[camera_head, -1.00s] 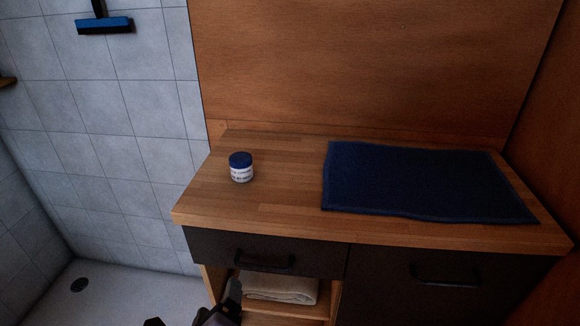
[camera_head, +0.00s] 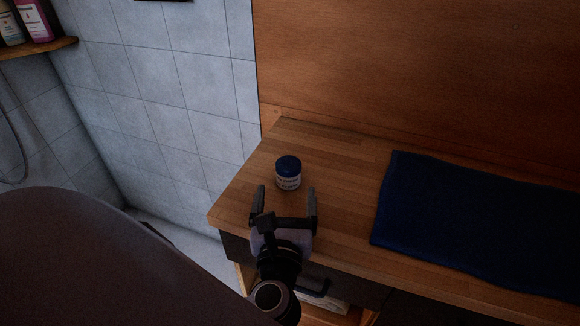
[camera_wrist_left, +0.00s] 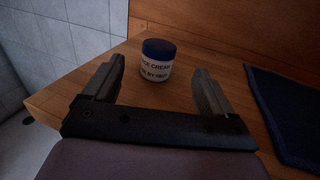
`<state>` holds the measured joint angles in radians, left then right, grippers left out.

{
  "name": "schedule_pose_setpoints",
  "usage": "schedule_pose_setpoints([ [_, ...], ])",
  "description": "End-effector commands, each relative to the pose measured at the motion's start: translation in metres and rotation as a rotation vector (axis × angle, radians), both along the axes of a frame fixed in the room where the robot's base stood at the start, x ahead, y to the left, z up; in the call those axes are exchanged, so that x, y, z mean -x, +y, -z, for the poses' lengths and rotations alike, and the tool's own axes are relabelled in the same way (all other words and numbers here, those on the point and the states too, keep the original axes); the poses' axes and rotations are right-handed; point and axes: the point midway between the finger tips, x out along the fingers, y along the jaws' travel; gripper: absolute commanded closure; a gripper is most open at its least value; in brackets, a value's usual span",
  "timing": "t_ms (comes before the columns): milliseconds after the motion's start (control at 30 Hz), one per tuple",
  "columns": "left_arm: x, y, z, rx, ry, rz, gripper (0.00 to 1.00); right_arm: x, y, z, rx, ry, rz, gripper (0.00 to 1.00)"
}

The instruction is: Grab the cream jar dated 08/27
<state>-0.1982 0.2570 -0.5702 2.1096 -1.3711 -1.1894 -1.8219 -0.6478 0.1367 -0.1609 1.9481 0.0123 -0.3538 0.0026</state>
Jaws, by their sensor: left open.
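The cream jar (camera_head: 288,181) is a small white jar with a blue lid and dark print. It stands upright on the left part of the wooden countertop. The jar also shows in the left wrist view (camera_wrist_left: 157,70), where the print seems to read "face cream" and a date line too small to read surely. My left gripper (camera_head: 285,195) is open and empty, its two fingers pointing at the jar from the front edge side. In the left wrist view the jar is just beyond the gap between the fingertips (camera_wrist_left: 158,82). My right gripper is not in view.
A dark blue towel (camera_head: 470,225) lies flat on the counter (camera_head: 350,160) to the right of the jar. A wooden panel (camera_head: 420,80) rises behind. A tiled wall (camera_head: 170,90) and a shelf with bottles (camera_head: 38,48) are at the left. The counter around the jar is clear.

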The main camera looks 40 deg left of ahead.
Motion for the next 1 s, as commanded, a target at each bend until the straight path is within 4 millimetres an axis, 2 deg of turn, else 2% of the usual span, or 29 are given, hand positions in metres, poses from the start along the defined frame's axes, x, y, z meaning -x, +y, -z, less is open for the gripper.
schedule_pose_setpoints([
  [200,-0.033,0.019,-0.001,-0.002,-0.003,0.000,0.14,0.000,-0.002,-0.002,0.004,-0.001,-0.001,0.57],
  [467,-0.050,0.031,0.000,0.001,-0.002,-0.001,0.14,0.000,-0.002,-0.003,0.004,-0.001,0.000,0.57],
  [700,-0.080,0.049,0.002,0.001,-0.001,0.000,0.14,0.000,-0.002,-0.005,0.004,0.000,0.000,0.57],
  [1000,-0.085,0.052,0.003,0.003,0.001,0.001,0.14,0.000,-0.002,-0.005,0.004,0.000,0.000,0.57],
])
